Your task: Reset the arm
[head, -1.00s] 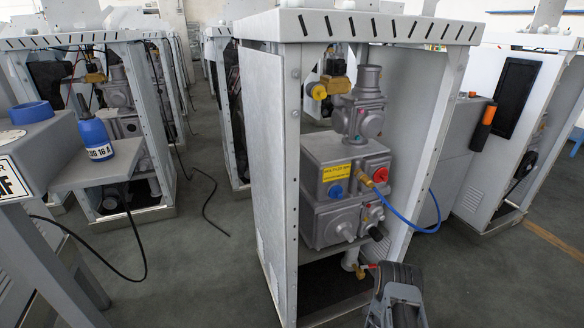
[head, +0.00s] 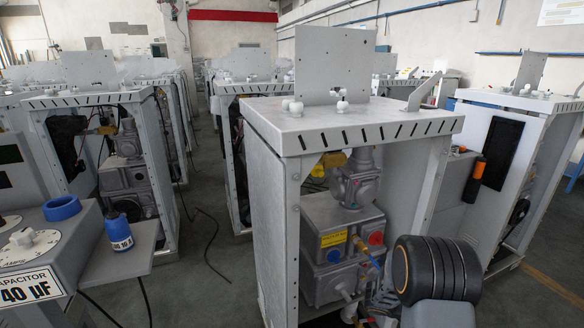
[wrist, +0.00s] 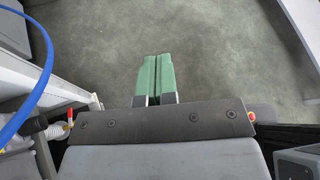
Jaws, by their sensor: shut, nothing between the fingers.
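My gripper (wrist: 157,60) shows in the wrist view with its two green fingers pressed together and nothing between them. It points out over bare grey floor. In the head view my arm, with a dark ribbed joint (head: 436,270), stands at the lower right in front of the open dispenser frame (head: 275,235). My fingers cannot be made out in the head view. The dispenser frame holds a grey pump unit (head: 335,212) with a yellow label, a blue cap and a red cap. The arm hides the lower right part of this frame.
A blue hose (wrist: 42,70) and a red-tipped fitting (wrist: 70,116) lie close to my wrist's left. Another dispenser frame (head: 510,170) stands at the right. A grey console (head: 35,245) and a blue bottle (head: 118,232) are at the left. Floor (head: 205,270) is open between them.

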